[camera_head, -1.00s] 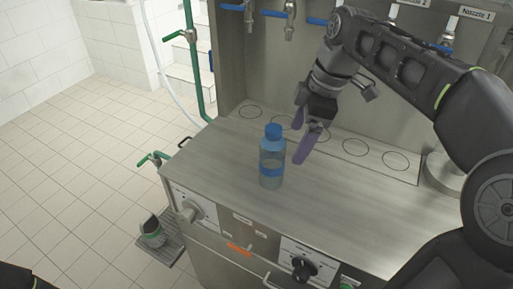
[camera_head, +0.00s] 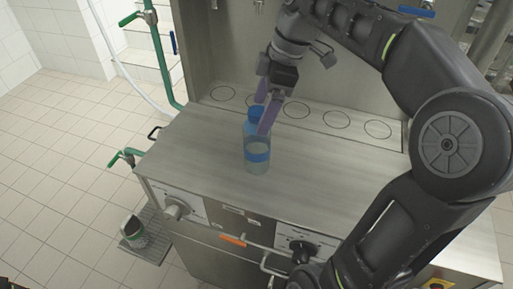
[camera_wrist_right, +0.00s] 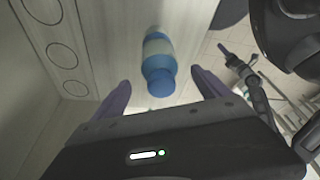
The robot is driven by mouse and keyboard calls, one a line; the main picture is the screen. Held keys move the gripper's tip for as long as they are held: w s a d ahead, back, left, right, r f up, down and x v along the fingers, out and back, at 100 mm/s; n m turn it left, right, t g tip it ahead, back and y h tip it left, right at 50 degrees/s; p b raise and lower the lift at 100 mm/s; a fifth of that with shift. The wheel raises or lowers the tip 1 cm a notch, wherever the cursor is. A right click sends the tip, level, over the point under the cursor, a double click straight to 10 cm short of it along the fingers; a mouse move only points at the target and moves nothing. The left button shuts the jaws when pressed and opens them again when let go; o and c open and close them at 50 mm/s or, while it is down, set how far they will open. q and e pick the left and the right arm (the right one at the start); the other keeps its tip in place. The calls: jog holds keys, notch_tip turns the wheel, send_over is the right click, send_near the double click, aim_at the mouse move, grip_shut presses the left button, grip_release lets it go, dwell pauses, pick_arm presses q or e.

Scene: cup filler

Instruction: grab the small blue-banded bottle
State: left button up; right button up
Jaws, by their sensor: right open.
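The blue-banded bottle (camera_head: 257,156) stands upright on the steel counter. It has a blue cap, a clear body and a blue band. My right gripper (camera_head: 264,112) is open, with its purple fingers at the height of the bottle's cap and upper part. One finger overlaps the bottle's right side in the head view. In the right wrist view the bottle (camera_wrist_right: 158,62) lies ahead, between the lines of the open fingers (camera_wrist_right: 163,88), with its cap nearest. No contact can be made out. My left gripper is not in view.
The steel counter (camera_head: 200,150) is otherwise clear around the bottle. Circle marks (camera_head: 296,111) line its back edge below the steel back wall. Knobs (camera_head: 176,208) and a handle are on the front. A green pipe (camera_head: 160,60) stands at the left. A cup-like container (camera_head: 133,228) sits on a low grate.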

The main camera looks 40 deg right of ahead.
aim_at(253, 127)
jog(key=shift+a+f, duration=0.1)
jog(key=shift+f, duration=0.4)
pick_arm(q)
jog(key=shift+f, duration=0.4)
pick_arm(e)
jog(key=shift+w+r, duration=0.1)
jog(key=shift+b+x, duration=0.85)
jog(key=shift+b, duration=0.1)
jog(key=shift+a+f, duration=0.2)
jog(key=shift+f, duration=0.1)
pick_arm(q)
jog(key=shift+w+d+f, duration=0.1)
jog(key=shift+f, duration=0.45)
pick_arm(e)
jog(key=shift+x, duration=1.45)
jog(key=shift+w+a, duration=0.1)
jog(key=shift+w, duration=0.05)
jog(key=shift+r, duration=0.1)
grip_shut()
